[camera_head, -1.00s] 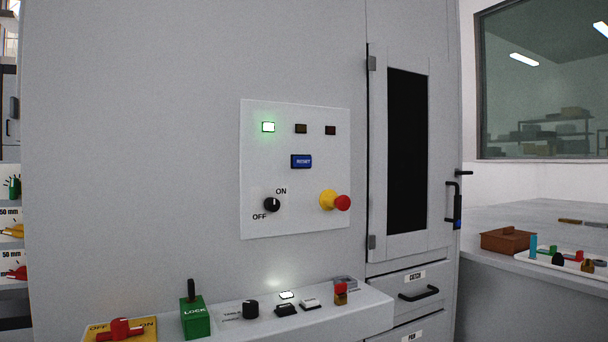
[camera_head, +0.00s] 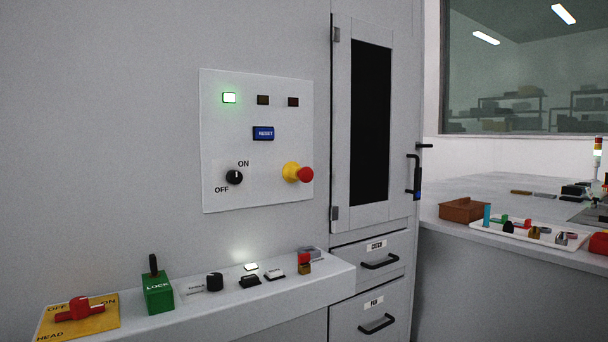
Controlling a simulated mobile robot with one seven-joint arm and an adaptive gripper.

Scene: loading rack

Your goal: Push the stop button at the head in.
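The stop button (camera_head: 305,174) is a red mushroom head on a yellow collar. It sits at the lower right of the light grey control panel (camera_head: 222,203) on the cabinet front. It stands out from the panel. The left indicator lamp (camera_head: 229,98) glows green, and the two lamps to its right are dark. A black ON/OFF knob (camera_head: 234,177) is left of the button, and a blue RESET button (camera_head: 263,133) is above. My gripper does not show in this view.
A ledge (camera_head: 215,315) juts out below the panel, bearing a red handle (camera_head: 80,309) on a yellow HEAD plate, a green LOCK block (camera_head: 157,292) and small switches. Drawers (camera_head: 370,295) and a dark-windowed door (camera_head: 370,120) are to the right. A counter with a brown box (camera_head: 465,210) is beyond.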

